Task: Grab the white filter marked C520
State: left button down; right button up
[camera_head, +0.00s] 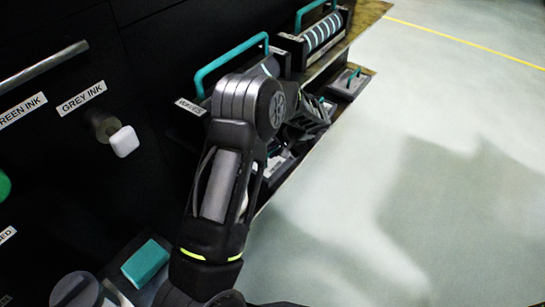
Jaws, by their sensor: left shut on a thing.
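My left arm rises from the bottom of the head view and bends over at a large grey joint. My left gripper (310,121) is beyond that joint, low by the shelf edge, and small and dark in the picture. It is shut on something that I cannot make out. A box with a pale label (277,165) lies just below it, partly hidden by my arm. I cannot read C520 on anything here, so I cannot tell which thing is the white filter. My right gripper is not in view.
Two dark carriers with teal handles (232,62) (318,8) stand on the shelf; the farther holds a striped roll (322,32). Another dark box (350,83) sits lower. A black cabinet with a white knob (124,141) is left. A teal block (146,263) lies bottom left. The floor (420,150) right is clear.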

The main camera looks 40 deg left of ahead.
pick_arm(q)
jog(key=shift+r, duration=0.1)
dwell(0.7)
jog(key=shift+d+r+p, duration=0.15)
jog(key=shift+r+p, duration=0.45)
jog(key=shift+r, duration=0.15)
jog(key=r+p, duration=0.1)
jog(key=r, duration=0.2)
jog(key=r+p, duration=0.1)
jog(key=r, duration=0.2)
jog(key=shift+d, duration=0.2)
jog(key=d+p, duration=0.3)
jog(key=d, duration=1.6)
jog(key=shift+w+d+f, duration=0.15)
jog(key=shift+w+f, duration=0.1)
jog(key=shift+f, duration=0.1)
